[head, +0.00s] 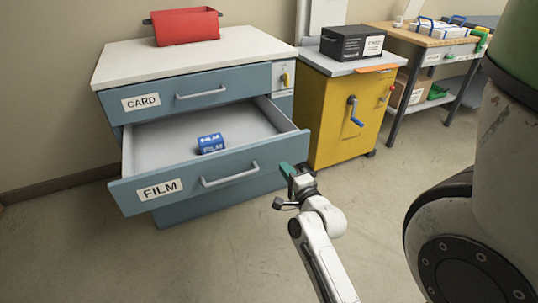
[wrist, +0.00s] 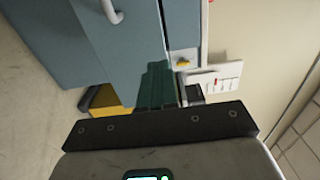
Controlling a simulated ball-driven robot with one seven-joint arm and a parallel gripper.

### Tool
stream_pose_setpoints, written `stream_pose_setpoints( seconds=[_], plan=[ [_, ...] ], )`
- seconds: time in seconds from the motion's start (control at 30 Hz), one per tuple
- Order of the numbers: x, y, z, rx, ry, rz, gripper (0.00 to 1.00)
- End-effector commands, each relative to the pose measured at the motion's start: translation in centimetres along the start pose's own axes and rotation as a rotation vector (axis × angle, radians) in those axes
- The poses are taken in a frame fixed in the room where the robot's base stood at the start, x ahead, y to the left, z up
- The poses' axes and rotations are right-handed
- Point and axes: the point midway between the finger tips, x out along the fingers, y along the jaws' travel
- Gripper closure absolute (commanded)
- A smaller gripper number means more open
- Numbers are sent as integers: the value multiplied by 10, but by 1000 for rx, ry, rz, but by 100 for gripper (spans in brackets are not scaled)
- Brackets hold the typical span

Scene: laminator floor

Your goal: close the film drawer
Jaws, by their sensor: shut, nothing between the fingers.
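The film drawer (head: 240,170) is pulled out from the blue cabinet in the head view. Its front bears a FILM label and a light bar handle. A small blue roll or box (head: 210,143) lies inside it. My gripper (head: 290,174) has green fingers, shut and empty, close to the right end of the drawer front; I cannot tell if they touch it. In the wrist view the green fingers (wrist: 158,85) point at blue cabinet surfaces, and part of a light handle (wrist: 112,12) shows at the top.
The card drawer (head: 200,94) above is shut. A red bin (head: 185,26) stands on the cabinet's white top. A yellow cabinet (head: 343,115) with a blue crank stands to the right, with a wooden bench (head: 430,38) beyond. Floor in front of the drawer is clear.

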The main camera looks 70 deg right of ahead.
Motion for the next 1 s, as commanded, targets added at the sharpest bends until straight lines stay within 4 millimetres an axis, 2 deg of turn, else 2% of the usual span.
stream_pose_setpoints(
  seconds=[0.03, 0.3, 0.5, 0.7, 1.0],
  plan=[
    [11, 1, 0, 0, 0, -2, 100],
    [62, 1, 0, -1, -1, -1, 100],
    [90, 1, 0, -2, -1, 0, 100],
    [104, 1, 1, -3, -1, 2, 100],
    [105, 1, 1, -3, -2, 3, 100]
  ],
)
